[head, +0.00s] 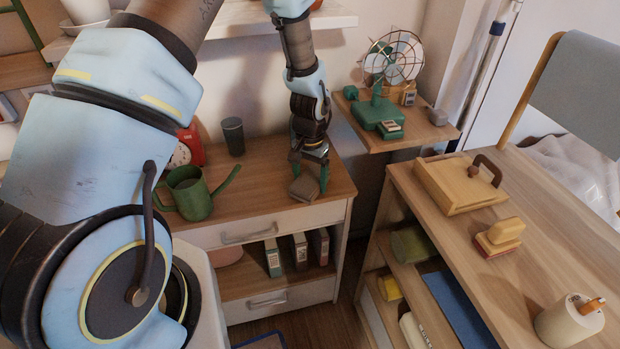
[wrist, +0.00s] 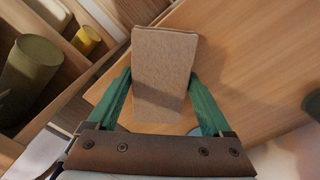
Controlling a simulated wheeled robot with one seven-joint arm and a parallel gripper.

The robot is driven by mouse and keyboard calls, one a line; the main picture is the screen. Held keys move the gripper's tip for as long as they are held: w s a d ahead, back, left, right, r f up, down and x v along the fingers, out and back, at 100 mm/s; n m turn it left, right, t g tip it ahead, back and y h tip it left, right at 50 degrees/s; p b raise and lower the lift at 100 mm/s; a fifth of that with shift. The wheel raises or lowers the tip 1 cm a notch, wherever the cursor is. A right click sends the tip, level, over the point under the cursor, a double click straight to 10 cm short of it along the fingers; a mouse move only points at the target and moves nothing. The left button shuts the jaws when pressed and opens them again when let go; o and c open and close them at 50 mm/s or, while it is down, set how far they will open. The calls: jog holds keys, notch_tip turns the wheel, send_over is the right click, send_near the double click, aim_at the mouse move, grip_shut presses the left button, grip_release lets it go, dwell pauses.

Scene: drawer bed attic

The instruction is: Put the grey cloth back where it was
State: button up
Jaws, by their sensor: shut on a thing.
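My gripper (head: 310,178) is over the right end of the wooden-topped drawer cabinet (head: 262,196) in the head view. It is shut on a folded, brownish-grey cloth (head: 303,189). In the wrist view the cloth (wrist: 164,72) is a flat oblong between the two green fingers of my gripper (wrist: 162,104). A wooden surface (wrist: 250,70) lies beneath it. I cannot tell whether the cloth touches that surface. A larger plain grey panel or cloth (head: 582,92) is on the chair back at the upper right.
A green watering can (head: 192,194) and a dark cup (head: 233,136) stand left of my gripper. A fan (head: 385,85) stands on a small shelf at right. The wooden table (head: 520,230) at right holds a wooden box (head: 455,183). The cabinet top's front right is mostly clear.

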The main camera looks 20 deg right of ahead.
aim_at(310, 178)
jog(key=o, duration=1.1)
jog(key=shift+f, duration=0.15)
notch_tip(310, 178, up, 12)
jog(key=b, duration=0.3)
jog(key=w+a+r+n, duration=0.1)
jog(key=a+r+n, duration=0.1)
jog(key=a, duration=0.5)
jog(key=w+a+r+n, duration=0.1)
jog(key=a+r+n, duration=0.15)
jog(key=a, duration=0.45)
jog(key=s+a+r+n, duration=0.1)
jog(key=s+a, duration=0.1)
jog(key=a, duration=0.3)
jog(key=s+a+r+n+t, duration=0.1)
jog(key=s+a+n, duration=0.1)
jog(key=a, duration=0.3)
jog(key=s+a+r+n, duration=0.1)
jog(key=s+a, duration=0.1)
jog(key=a, duration=0.4)
jog(key=shift+r+n+t, duration=0.25)
jog(key=shift+n+t, duration=0.05)
jog(key=shift+n, duration=0.05)
